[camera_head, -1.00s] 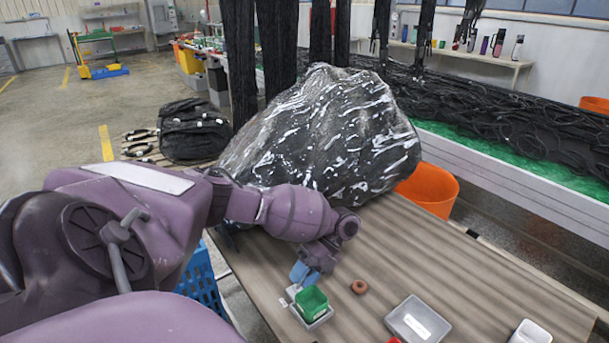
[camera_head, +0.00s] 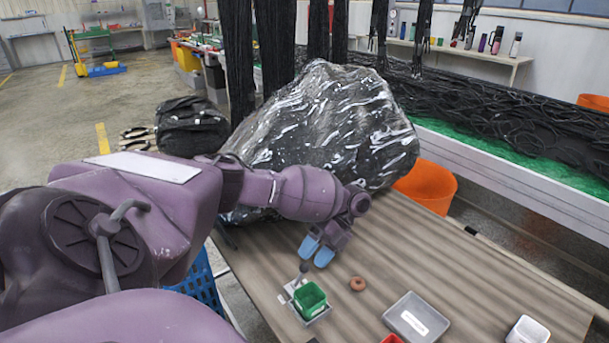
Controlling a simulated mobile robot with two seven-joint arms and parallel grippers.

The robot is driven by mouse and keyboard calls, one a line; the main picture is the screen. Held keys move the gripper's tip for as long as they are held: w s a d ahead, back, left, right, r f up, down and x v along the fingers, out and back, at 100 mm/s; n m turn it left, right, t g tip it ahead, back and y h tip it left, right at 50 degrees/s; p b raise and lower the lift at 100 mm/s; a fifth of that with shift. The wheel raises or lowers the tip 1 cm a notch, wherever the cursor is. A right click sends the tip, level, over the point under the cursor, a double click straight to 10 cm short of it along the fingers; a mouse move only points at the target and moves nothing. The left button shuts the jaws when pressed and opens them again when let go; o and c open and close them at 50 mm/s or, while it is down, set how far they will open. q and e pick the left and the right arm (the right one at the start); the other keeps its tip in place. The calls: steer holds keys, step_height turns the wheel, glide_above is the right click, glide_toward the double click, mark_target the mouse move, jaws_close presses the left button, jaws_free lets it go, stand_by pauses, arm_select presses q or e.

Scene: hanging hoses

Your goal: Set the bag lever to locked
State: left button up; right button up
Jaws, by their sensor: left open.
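A small grey lever (camera_head: 302,270) with a rounded knob stands up from a pale plate at the back left of a green box (camera_head: 310,299). I cannot read its setting from here. My left gripper (camera_head: 316,252), with blue fingertips, is open and empty. It hangs just behind and to the right of the lever's knob in this view, apparently apart from it. A big dark, shiny plastic bag (camera_head: 330,130) rests at the far end of the table behind my left arm, which hides its lower part. My right gripper is out of view.
On the wooden table (camera_head: 460,265) are a brown ring (camera_head: 357,283), a grey labelled tray (camera_head: 415,320) and a white container (camera_head: 528,330). An orange bucket (camera_head: 428,187) stands beyond the table's edge. A blue crate (camera_head: 202,283) is at the left. The table's right middle is clear.

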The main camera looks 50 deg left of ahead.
arm_select(q)
steer(key=v, duration=0.4)
steer(key=shift+w+r, duration=0.2)
stand_by(0.4)
